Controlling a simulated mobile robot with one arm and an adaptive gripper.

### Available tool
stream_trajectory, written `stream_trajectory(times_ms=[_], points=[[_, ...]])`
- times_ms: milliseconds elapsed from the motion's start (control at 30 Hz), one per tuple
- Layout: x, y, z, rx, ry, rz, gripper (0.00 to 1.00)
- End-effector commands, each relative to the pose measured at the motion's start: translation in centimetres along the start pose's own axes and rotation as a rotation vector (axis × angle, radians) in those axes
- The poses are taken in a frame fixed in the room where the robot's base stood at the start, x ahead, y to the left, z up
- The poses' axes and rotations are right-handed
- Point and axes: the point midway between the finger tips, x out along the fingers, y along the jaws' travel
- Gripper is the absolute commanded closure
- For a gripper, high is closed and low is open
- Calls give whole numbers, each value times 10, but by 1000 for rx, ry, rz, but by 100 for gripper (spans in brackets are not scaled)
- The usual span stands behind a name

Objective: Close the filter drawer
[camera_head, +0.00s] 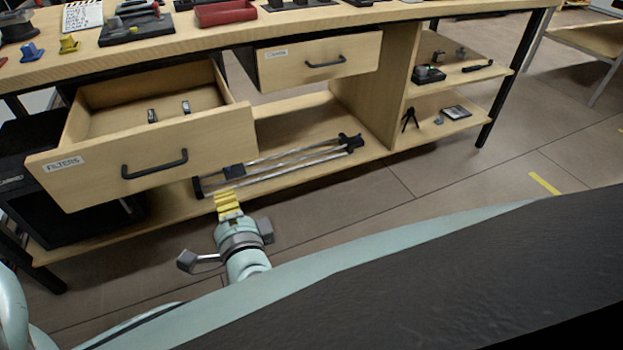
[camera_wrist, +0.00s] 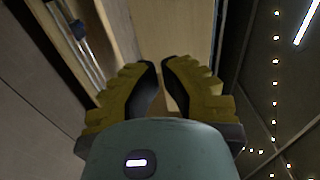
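The filter drawer (camera_head: 97,158), light wood with a "FILTERS" label (camera_head: 62,164) and a black bar handle (camera_head: 154,164), is pulled well out at the left of the bench in the head view. Two small dark-and-silver items (camera_head: 168,110) lie inside it. My gripper (camera_head: 228,196), with yellow ridged fingers, is to the right of and below the handle in the picture, apart from the drawer front. In the wrist view its fingertips (camera_wrist: 161,65) are close together with only a thin gap, and nothing shows between them.
A second labelled drawer (camera_head: 290,63) to the right sits slightly out. A rail-like slider (camera_head: 285,165) lies on the lower shelf (camera_head: 375,146) behind my gripper. A black case (camera_head: 30,205) stands under the filter drawer. The floor (camera_head: 420,175) to the right is clear.

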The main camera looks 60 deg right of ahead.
Motion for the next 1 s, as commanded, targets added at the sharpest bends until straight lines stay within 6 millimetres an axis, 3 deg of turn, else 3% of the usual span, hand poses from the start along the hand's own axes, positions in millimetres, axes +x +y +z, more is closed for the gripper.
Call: stream_trajectory(times_ms=[233,700,1000], points=[[13,-2,0,1,-7,-19,100],[103,-3,2,3,-11,-18,100],[134,-2,1,2,-6,-16,100]])
